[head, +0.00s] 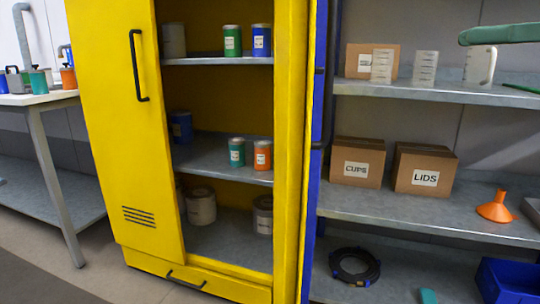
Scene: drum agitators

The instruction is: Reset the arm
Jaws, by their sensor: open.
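My gripper is not clearly in view. The yellow cabinet (121,130) stands in the middle left with its black-handled door swung open to the left. On its upper shelf are a grey can (173,41), a green can (232,41) and a blue can (261,41). The middle shelf holds a dark blue can (181,126), a teal can (237,152) and an orange can (262,155). Larger grey cans (201,207) stand at the bottom.
Right shelving holds a CUPS box (357,163), a LIDS box (424,169), an orange funnel (496,207), clear measuring cups (424,69), a black coil (355,267) and a blue bin (508,281). An unidentified green bar (499,34) enters top right. A white table (38,98) stands left.

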